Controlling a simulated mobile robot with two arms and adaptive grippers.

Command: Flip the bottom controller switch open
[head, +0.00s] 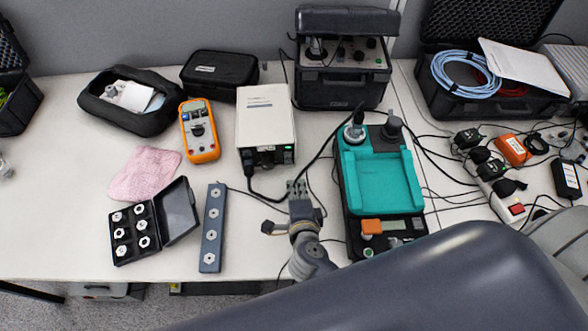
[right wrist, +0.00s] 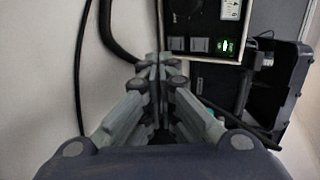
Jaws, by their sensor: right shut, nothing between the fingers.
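The controller is a white box (head: 265,115) in the middle of the table, with its dark front panel facing me. A small green-lit switch (head: 288,148) shows at the right of that panel; in the right wrist view it glows green (right wrist: 226,46) beside pale square parts. I cannot tell the switch's position. My right gripper (head: 297,187) is just in front of the controller, a little below the panel in the head view. Its fingers (right wrist: 155,62) are shut and empty, apart from the lit switch. My left gripper is out of view.
A black cable (head: 262,197) loops from the panel close to my right gripper. A teal device (head: 380,180) stands to the right. A grey-blue bar with several nuts (head: 212,228), an open nut case (head: 140,232) and an orange multimeter (head: 200,130) lie to the left.

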